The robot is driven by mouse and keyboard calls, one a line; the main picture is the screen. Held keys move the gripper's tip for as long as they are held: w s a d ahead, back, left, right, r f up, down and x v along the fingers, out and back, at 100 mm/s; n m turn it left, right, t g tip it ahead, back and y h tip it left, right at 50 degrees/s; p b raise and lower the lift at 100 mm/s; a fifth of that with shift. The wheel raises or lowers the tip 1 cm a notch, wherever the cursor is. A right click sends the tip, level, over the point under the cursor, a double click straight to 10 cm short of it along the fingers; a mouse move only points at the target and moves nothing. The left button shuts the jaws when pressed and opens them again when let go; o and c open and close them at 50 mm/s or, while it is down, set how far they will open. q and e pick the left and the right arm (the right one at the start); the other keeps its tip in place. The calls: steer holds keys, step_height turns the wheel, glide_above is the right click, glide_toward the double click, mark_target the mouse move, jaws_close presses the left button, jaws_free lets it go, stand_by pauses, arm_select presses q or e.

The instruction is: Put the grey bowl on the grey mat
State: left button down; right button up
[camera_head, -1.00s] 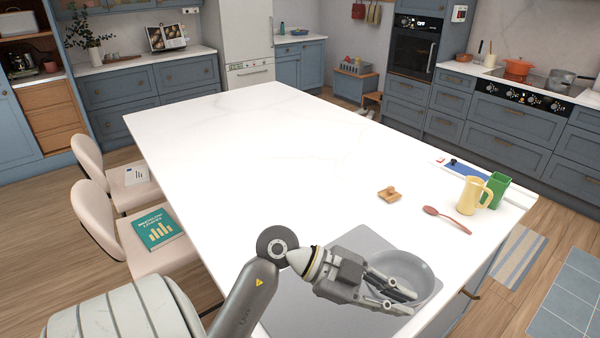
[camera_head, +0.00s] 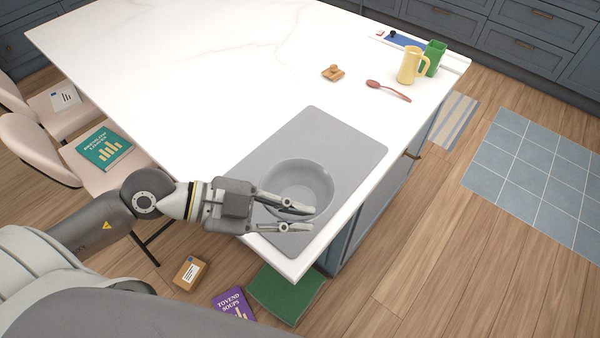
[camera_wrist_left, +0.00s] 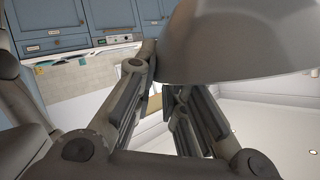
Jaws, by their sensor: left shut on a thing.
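The grey bowl (camera_head: 301,181) is upright over the near half of the grey mat (camera_head: 322,132) in the head view. The mat lies flat on the white worktop near its front corner. My left gripper (camera_head: 300,219) comes in from the left and is shut on the bowl's near rim, one finger inside and one outside. In the left wrist view the bowl (camera_wrist_left: 245,40) fills the upper right, at the fingers (camera_wrist_left: 160,85). I cannot tell whether the bowl touches the mat. My right gripper is not in view.
Chairs, one with a teal book (camera_head: 104,149), stand left. A green box (camera_head: 285,293) is on the floor below the corner.

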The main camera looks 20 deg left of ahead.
mark_target(294, 182)
arm_select(q)
steer(key=shift+w+a+f+b, duration=0.25)
steer(key=shift+w+f+b, duration=0.35)
steer(key=shift+w+b, duration=0.1)
steer(key=w+a, duration=0.1)
steer(key=w, duration=0.1)
steer(key=w+f+p, duration=0.1)
steer(key=w, duration=0.1)
steer(key=w+a+f, duration=0.1)
steer(key=w, duration=0.1)
steer(key=shift+w+a+f, duration=0.15)
steer(key=shift+w+a, duration=0.15)
steer(key=shift+w, duration=0.1)
steer(key=w+f, duration=0.1)
steer(key=w+a+f, duration=0.1)
steer(key=f, duration=0.1)
steer(key=w+f, duration=0.1)
steer(key=f, duration=0.1)
steer(key=shift+w+a, duration=0.2)
steer(key=shift+w, duration=0.15)
steer(key=shift+w+a+f, duration=0.1)
steer(key=shift+w+f, duration=0.25)
steer(key=shift+f, duration=0.05)
step_height(294, 182, down, 3)
steer(key=shift+w+p, duration=0.1)
steer(key=shift+p, duration=0.55)
steer(key=shift+f, duration=0.25)
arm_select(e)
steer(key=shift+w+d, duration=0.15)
